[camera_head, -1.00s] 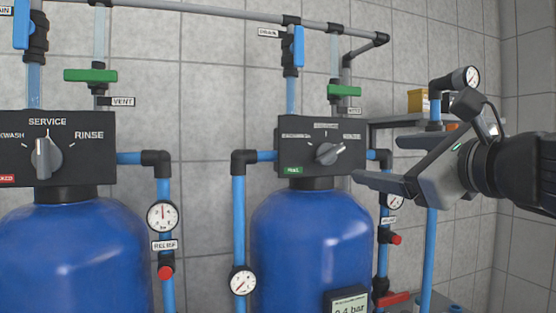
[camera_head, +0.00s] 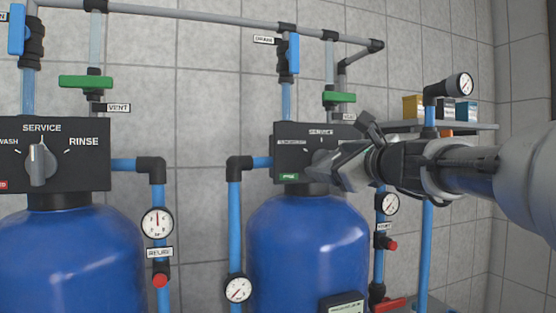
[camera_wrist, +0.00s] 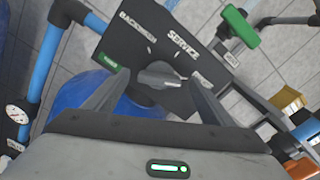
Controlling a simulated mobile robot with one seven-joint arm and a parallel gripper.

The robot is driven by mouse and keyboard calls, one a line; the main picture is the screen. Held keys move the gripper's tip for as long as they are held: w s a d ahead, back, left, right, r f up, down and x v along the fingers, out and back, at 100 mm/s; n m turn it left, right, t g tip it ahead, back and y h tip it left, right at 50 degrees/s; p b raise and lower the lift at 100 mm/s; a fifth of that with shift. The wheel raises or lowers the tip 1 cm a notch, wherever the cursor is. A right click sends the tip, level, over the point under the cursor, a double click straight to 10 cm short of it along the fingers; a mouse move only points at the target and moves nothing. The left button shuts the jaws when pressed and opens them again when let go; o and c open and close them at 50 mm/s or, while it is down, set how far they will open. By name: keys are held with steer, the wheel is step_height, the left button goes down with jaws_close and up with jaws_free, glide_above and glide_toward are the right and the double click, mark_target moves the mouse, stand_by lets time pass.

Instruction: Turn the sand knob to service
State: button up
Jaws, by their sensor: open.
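The right valve head (camera_head: 288,168) is a black box on a blue tank (camera_head: 300,240), with a green tag at its lower left. My gripper (camera_head: 325,166) is in front of this head and covers most of the knob in the head view. In the wrist view its fingers (camera_wrist: 157,88) are open, one on each side of the knob. I see no clear contact. The tag's word is too blurred to read.
A left valve head (camera_head: 75,165) has its knob (camera_head: 38,163) upright at SERVICE and a red tag. Blue pipes, gauges (camera_head: 157,222) and a green vent handle (camera_head: 340,98) surround the heads. A shelf (camera_head: 480,126) with boxes stands behind my arm.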

steer(key=shift+w+a, duration=0.2)
steer(key=shift+w, duration=0.35)
steer(key=c, duration=1.1)
